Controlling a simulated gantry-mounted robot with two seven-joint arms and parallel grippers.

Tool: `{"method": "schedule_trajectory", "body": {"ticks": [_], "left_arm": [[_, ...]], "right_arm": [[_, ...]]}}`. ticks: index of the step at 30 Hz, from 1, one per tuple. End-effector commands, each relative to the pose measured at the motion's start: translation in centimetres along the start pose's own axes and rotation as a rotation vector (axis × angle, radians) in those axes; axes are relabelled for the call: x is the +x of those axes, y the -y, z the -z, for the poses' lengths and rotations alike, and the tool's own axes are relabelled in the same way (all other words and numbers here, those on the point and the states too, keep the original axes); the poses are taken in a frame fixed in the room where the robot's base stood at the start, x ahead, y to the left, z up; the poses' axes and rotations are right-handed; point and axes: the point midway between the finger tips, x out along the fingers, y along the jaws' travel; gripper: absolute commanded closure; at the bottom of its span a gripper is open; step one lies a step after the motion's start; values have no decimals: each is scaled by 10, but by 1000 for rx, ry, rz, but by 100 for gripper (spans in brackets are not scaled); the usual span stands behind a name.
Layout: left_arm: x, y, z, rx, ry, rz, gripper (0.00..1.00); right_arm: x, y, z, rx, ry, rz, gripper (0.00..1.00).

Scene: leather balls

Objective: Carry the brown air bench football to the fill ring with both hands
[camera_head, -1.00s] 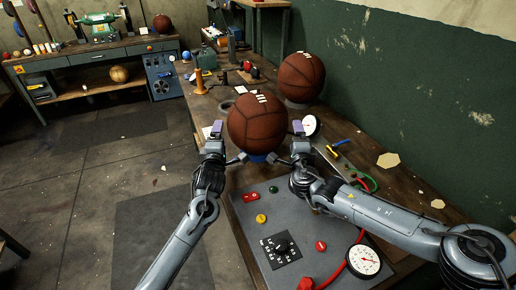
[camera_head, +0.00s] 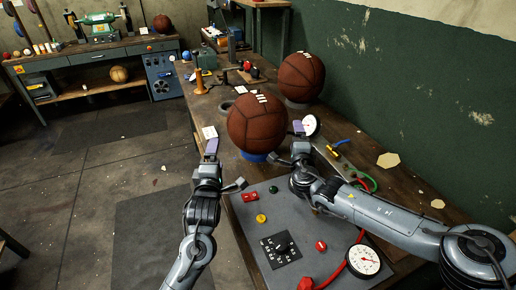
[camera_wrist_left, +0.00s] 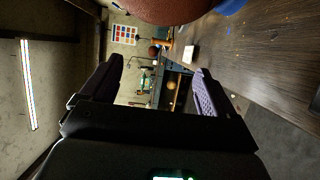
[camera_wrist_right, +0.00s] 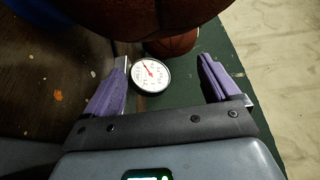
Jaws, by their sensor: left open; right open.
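A brown laced football (camera_head: 257,124) sits upright on a blue ring (camera_head: 252,157) on the bench. It fills the top of the right wrist view (camera_wrist_right: 150,15) and shows at the top edge of the left wrist view (camera_wrist_left: 170,8). My left gripper (camera_head: 224,166) is open and empty, apart from the ball at its near left. My right gripper (camera_head: 287,145) is open at the ball's near right side; I cannot tell whether it touches. A second brown laced ball (camera_head: 301,77) rests on a grey ring (camera_head: 297,103) behind it.
A grey panel (camera_head: 249,218) with knobs and a gauge (camera_head: 363,261) lies at the front of the bench. Another gauge (camera_head: 311,124) stands right of the ball. The green wall (camera_head: 400,110) bounds the right.

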Motion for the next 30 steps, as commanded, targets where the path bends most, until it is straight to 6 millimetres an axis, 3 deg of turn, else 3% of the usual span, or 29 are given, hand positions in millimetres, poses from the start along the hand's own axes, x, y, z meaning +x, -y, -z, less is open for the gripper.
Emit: {"method": "schedule_trajectory", "body": {"ticks": [6,14,30], "left_arm": [[-21,0,0,-1,0,0,11],[-26,0,0,0,0,0,11],[-26,0,0,0,0,0,11]], "right_arm": [[0,0,0,0,0,0,11],[-12,1,0,-1,1,1,11],[-90,0,0,-1,2,0,11]]}}
